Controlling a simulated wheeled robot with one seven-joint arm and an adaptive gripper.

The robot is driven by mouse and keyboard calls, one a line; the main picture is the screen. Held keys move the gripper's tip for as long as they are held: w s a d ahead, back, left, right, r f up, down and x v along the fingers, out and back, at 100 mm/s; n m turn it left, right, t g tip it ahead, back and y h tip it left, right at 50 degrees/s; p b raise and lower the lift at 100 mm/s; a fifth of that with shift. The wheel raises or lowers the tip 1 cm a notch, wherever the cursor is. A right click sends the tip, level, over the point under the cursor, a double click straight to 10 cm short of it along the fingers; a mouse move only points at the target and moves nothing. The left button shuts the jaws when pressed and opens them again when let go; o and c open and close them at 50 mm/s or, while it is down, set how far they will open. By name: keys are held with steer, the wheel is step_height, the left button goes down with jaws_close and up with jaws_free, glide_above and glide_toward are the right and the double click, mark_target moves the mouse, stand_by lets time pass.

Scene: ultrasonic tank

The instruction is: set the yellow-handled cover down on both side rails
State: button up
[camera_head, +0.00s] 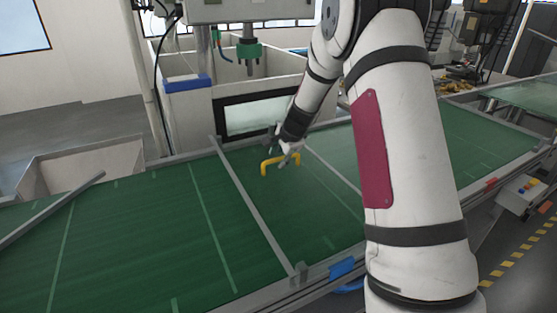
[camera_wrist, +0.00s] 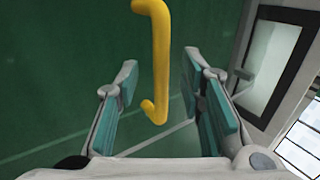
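The yellow handle (camera_head: 280,160) is a bent bar over the green surface in the head view. In the wrist view the same yellow handle (camera_wrist: 152,60) runs from the top edge down between my fingers in the picture. I cannot make out a separate cover plate under it; only green shows around it. My gripper (camera_head: 288,146) is at the handle's upper right side in the head view. In the wrist view my gripper (camera_wrist: 163,75) has its teal-padded fingers wide apart, with a gap on both sides of the handle. A grey rail (camera_head: 250,200) crosses the green surface left of the handle.
A thinner pale strip (camera_head: 330,168) lies right of the handle, partly hidden by my arm. A white tank-like housing with a dark-framed window (camera_head: 255,115) stands behind. A loose grey bar (camera_head: 50,210) lies at far left. The green surface (camera_head: 140,240) is clear at left.

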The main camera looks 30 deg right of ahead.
steer(key=v, duration=0.9)
steer(key=shift+r, duration=0.25)
steer(key=s+a+r+n+y, duration=0.1)
steer(key=s+a+r+n, duration=0.8)
steer(key=s+a+r, duration=0.45)
steer(key=s+a+n, duration=0.1)
steer(key=s+n, duration=0.3)
steer(key=s, duration=0.6)
steer(key=s+a+f+n, duration=0.1)
steer(key=s+n, duration=0.4)
steer(key=s, duration=0.6)
steer(key=shift+a+f+g+h, duration=0.3)
steer(key=shift+a+g+h, duration=0.1)
steer(key=shift+a, duration=0.05)
steer(key=shift+s+a+b, duration=0.1)
steer(key=shift+b, duration=0.2)
